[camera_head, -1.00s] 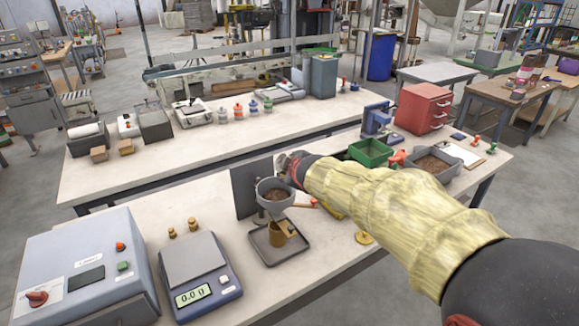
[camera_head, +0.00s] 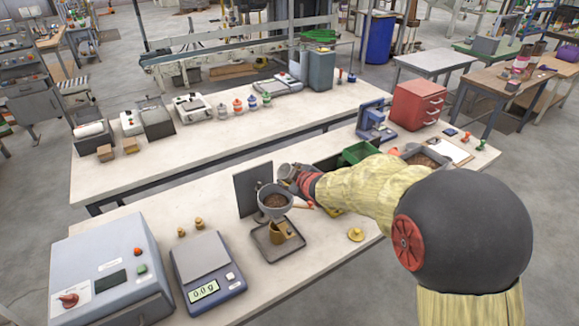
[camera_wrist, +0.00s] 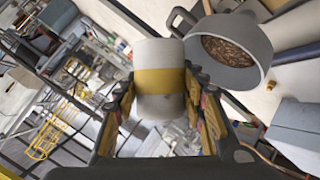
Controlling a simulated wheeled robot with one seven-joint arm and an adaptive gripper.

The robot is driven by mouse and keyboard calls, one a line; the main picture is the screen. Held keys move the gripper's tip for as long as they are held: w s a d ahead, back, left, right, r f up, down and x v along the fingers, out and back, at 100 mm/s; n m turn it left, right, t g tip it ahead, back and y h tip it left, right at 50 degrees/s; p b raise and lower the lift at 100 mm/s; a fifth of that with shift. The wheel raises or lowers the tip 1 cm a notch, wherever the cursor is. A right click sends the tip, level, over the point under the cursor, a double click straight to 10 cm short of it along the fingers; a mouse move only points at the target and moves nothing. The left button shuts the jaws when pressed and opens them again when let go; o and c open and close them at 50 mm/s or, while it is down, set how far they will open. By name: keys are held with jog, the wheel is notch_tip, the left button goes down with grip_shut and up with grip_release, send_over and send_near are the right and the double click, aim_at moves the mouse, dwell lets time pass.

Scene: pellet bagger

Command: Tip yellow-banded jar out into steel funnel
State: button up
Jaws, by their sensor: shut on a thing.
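The yellow-banded jar (camera_wrist: 159,80) is a pale cylinder with a yellow band, held between the fingers of my gripper (camera_wrist: 165,105) in the wrist view. In the head view my gripper (camera_head: 300,178) is just behind and right of the funnel, with the jar's grey end (camera_head: 286,171) showing. The steel funnel (camera_head: 274,213) stands over a tray and contains brown pellets. The jar's opening and contents are hidden.
A scale (camera_head: 207,270) and a control box (camera_head: 112,270) are at left. Green (camera_head: 360,152) and grey bins stand behind my arm.

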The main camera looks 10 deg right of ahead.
jog(key=shift+d+r+m+y+p, duration=0.3)
jog(key=shift+y+p, duration=0.1)
jog(key=shift+p, duration=1.9)
jog(key=shift+w+d+p, duration=0.1)
jog(key=shift+p, duration=1.1)
jog(key=d+m+y+p, duration=0.1)
jog(key=y+p, duration=0.1)
jog(key=p, duration=0.3)
jog(key=shift+d+f+m+p, duration=0.15)
jog(key=shift+d+m+p, duration=0.2)
jog(key=shift+d+m, duration=0.05)
jog(key=shift+w+d+f+m+y+p, duration=0.15)
jog(key=shift+d+f+m+y+p, duration=0.15)
jog(key=shift+d+m+y+p, duration=0.55)
jog(key=shift+a+n+h, duration=0.15)
jog(key=shift+n+h, duration=0.1)
